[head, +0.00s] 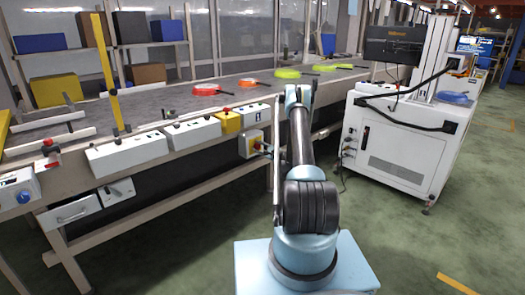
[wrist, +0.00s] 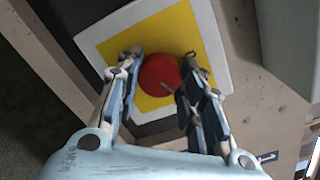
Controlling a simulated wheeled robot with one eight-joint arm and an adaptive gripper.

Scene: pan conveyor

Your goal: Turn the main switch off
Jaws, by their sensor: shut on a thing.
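The main switch is a red round knob (wrist: 158,76) on a yellow plate with a white border (wrist: 97,35). In the head view, the switch box (head: 247,144) hangs on the conveyor's front side, left of my arm, with the knob small and partly covered. My gripper (wrist: 163,62) is at the switch, with one finger on each side of the red knob, shut on it. A thin pale mark shows on the knob's face near the right finger. In the head view my gripper is small and mostly hidden by my arm.
The conveyor (head: 150,113) carries orange-red and green pans (head: 287,73). White control boxes (head: 128,153) and a yellow box (head: 228,122) line its front edge. A white wheeled cabinet (head: 397,150) with a monitor (head: 393,45) stands right of my arm. Green floor between is free.

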